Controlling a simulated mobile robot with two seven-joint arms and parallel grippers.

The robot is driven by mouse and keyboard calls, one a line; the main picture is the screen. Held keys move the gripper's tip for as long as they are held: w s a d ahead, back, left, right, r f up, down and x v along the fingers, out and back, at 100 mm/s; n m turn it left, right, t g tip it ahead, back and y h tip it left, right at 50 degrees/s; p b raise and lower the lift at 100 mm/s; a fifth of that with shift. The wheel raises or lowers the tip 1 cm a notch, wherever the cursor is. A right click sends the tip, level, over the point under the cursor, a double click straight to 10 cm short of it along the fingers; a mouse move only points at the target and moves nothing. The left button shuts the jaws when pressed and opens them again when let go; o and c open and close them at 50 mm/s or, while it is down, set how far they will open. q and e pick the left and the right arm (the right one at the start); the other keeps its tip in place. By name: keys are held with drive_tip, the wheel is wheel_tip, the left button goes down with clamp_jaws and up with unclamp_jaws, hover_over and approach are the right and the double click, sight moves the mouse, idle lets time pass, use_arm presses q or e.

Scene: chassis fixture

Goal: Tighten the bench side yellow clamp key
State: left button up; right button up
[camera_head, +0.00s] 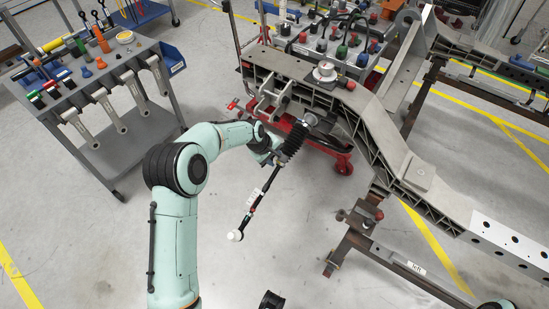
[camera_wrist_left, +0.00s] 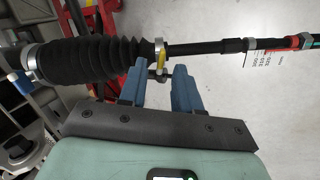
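The yellow clamp key (camera_wrist_left: 161,58) stands at the narrow end of a black ribbed boot (camera_wrist_left: 85,60), beside a metal clamp band. A small dark crossbar below the yellow part spans the gap between my fingertips. My left gripper (camera_wrist_left: 159,78) has its two blue fingers on either side of this crossbar. Whether they press on it or stand just clear, I cannot tell. In the head view my left gripper (camera_head: 277,157) is at the boot (camera_head: 295,138), and its fingers and the key are too small to make out.
A thin rod (camera_head: 257,200) runs from the boot down to a white-tipped end. The grey chassis frame (camera_head: 368,110) lies behind and right. A tool cart (camera_head: 110,115) stands left, and a red wheeled stand (camera_head: 325,146) is under the frame. Floor in front is clear.

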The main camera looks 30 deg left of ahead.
use_arm(q)
drive_tip(key=shift+w+f, duration=0.15)
drive_tip(key=shift+f, duration=0.15)
